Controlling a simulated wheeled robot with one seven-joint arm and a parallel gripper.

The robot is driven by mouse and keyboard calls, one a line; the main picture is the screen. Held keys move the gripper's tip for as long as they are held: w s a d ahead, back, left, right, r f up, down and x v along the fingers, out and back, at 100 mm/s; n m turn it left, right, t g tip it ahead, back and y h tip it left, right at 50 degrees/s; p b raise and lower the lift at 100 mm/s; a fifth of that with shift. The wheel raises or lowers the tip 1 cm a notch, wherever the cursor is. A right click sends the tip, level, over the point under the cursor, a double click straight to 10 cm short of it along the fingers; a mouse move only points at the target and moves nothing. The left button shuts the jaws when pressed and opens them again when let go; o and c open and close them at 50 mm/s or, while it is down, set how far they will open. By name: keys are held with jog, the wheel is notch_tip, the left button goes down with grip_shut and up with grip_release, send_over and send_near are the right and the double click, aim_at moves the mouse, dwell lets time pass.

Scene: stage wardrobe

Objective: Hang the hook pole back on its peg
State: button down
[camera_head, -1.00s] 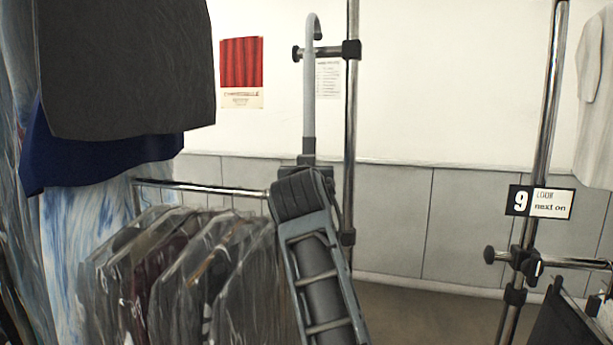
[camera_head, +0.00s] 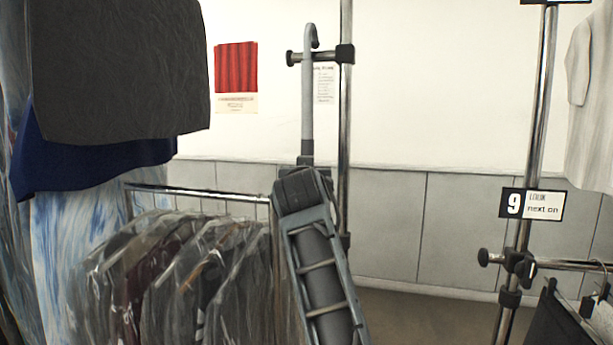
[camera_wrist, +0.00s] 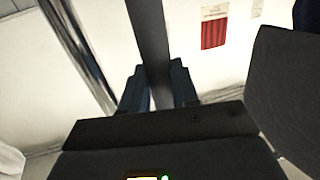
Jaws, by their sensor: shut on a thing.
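The hook pole (camera_head: 308,110) is a grey upright pole with a crook at its top that bends to the right. My gripper (camera_head: 306,160) is shut on its lower part. In the wrist view the dark pole (camera_wrist: 148,35) runs between the two fingers of my gripper (camera_wrist: 159,88). The pole's shaft crosses the peg in the picture, and the crook's tip is just above the peg. I cannot tell whether the crook touches it.
A rail of plastic-covered garments (camera_head: 190,280) stands at the lower left, close to my arm. Dark and blue cloths (camera_head: 120,70) hang at the upper left. A rack with a "9" sign (camera_head: 531,204) stands at the right. Floor between is open.

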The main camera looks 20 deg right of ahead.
jog(key=shift+f, duration=0.2)
jog(key=shift+f+b, duration=0.35)
jog(key=shift+b, duration=0.05)
jog(key=shift+f+b, duration=1.05)
jog(key=shift+f, duration=0.4)
jog(key=c, duration=0.8)
grip_release()
